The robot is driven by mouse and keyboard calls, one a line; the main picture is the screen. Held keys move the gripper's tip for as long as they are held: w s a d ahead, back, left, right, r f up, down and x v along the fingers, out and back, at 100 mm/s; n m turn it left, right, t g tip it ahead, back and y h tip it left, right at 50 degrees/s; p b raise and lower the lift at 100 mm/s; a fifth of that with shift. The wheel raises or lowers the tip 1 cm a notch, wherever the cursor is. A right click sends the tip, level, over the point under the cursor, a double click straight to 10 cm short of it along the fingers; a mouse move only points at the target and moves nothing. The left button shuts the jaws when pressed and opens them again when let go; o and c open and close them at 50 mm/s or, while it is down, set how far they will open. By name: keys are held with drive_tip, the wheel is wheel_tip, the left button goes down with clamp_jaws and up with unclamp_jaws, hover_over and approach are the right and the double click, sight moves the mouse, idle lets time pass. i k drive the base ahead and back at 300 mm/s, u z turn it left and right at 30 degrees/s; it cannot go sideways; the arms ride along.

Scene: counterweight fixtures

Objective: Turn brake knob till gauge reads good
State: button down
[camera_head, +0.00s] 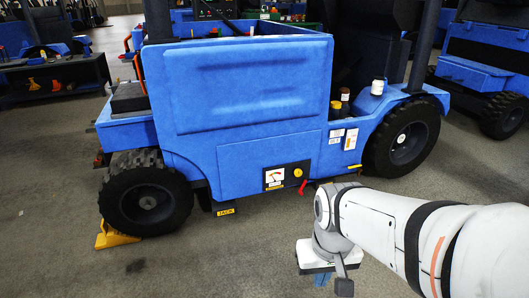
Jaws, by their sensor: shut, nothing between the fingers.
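A black panel low on the side of the blue vehicle (240,85) carries a small gauge (274,178) with a white face and a dark red pointer. Its exact reading is too small to tell. A round yellow knob (298,173) is just right of the gauge on the same panel. A red lever (303,187) sticks out below the knob. My gripper (322,280) is low in front of the vehicle, pointing down, below and to the right of the panel. It is shut and empty, apart from the knob. Its fingertips are partly hidden by my wrist.
A yellow wheel chock (115,236) sits by the front left tyre (147,198). A "JACK" label (225,211) is under the body. Bottles (340,105) and a white jar (377,87) stand on the right step. The grey floor before the panel is clear.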

sight(298, 172)
drive_tip(key=i, duration=1)
drive_tip(key=z, duration=0.1)
drive_tip(key=k, duration=0.65)
drive_tip(key=u, duration=0.45)
drive_tip(key=i, duration=1.5)
drive_tip(key=z, duration=0.05)
